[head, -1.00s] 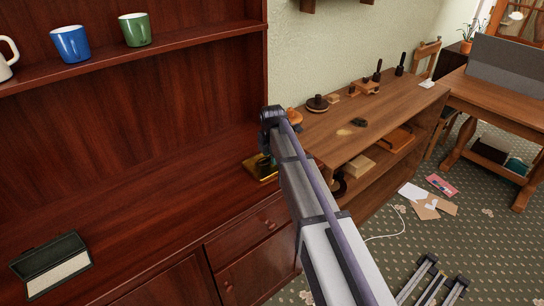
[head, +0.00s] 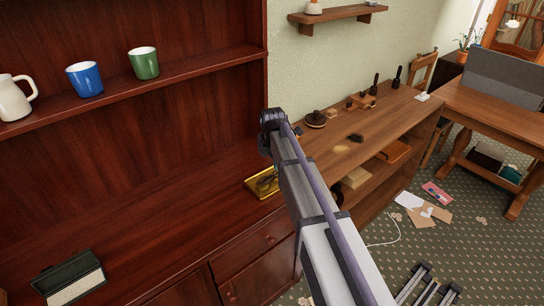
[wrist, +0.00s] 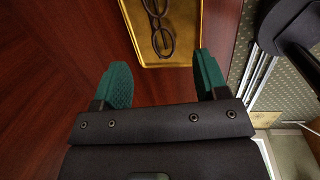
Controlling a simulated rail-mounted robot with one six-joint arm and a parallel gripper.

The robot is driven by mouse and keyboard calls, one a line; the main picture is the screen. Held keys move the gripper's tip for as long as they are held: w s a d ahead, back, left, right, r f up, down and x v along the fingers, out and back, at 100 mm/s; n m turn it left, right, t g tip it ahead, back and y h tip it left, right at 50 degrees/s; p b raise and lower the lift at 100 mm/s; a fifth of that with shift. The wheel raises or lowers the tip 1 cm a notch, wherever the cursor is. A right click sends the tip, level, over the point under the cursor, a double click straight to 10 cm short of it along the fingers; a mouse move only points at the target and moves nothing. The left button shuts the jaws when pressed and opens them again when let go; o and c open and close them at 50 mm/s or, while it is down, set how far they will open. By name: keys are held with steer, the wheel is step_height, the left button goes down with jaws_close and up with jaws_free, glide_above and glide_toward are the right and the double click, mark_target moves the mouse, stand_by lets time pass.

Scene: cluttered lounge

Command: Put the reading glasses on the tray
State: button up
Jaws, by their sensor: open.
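The reading glasses (wrist: 160,28), with dark frames, lie on the gold tray (wrist: 185,52) in the wrist view; their upper part is cut off by the picture edge. The tray (head: 254,187) also shows in the head view, on the dark red wooden cabinet top, partly hidden by my arm. My gripper (wrist: 162,80) is open, with its two green fingers apart and nothing between them. In the head view the fingers are hidden behind my arm.
An open dark case (head: 70,279) lies at the front left of the cabinet top. Mugs, including a blue one (head: 85,79), stand on the shelf above. A wooden workbench (head: 370,135) with tools is to the right. The cabinet top between case and tray is clear.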

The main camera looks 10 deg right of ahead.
steer(key=s+d+r+m+g+p, duration=0.1)
steer(key=s+r+m, duration=0.1)
steer(key=s+m, duration=2.1)
steer(key=s, duration=0.4)
steer(key=shift+s+r+g, duration=0.35)
steer(key=shift+g, duration=0.05)
